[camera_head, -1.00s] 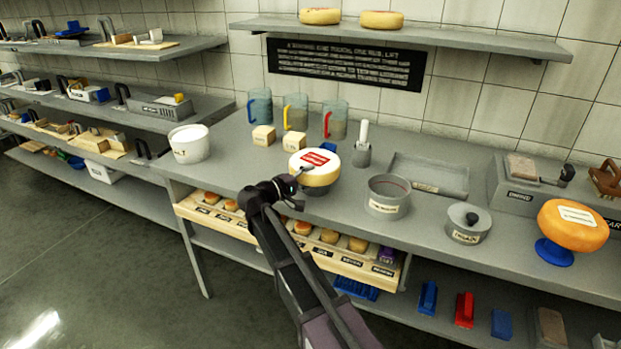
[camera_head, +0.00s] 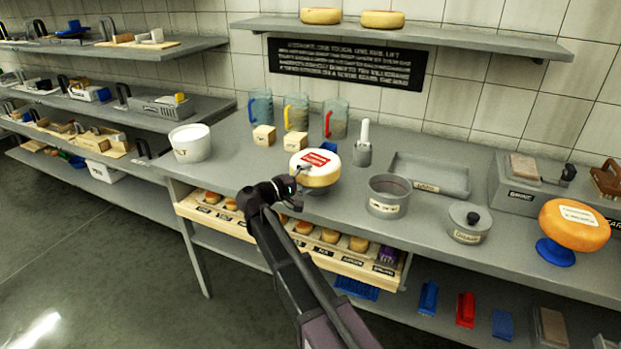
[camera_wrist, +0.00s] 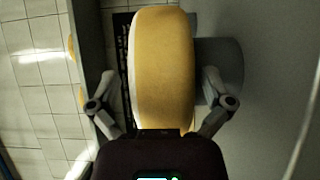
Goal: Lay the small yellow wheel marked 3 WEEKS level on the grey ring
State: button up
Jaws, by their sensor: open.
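My gripper (camera_head: 288,188) is at the wheel's near side. In the wrist view the wheel's yellow side (camera_wrist: 163,70) fills the space between the open fingers of my gripper (camera_wrist: 163,102), one on each side, with gaps visible. A grey round support (camera_wrist: 222,70) shows beside the wheel there; I cannot tell whether it is the grey ring.
A grey pot (camera_head: 388,196) and a lidded grey tin (camera_head: 468,222) stand to the right, with an orange wheel on a blue stand (camera_head: 574,226) beyond. A white tub (camera_head: 190,143), clear jugs (camera_head: 296,112) and small blocks stand left and behind. A drawer (camera_head: 330,261) of small wheels lies below.

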jog(key=v, duration=1.1)
jog(key=shift+a, duration=0.2)
jog(key=shift+s, duration=0.2)
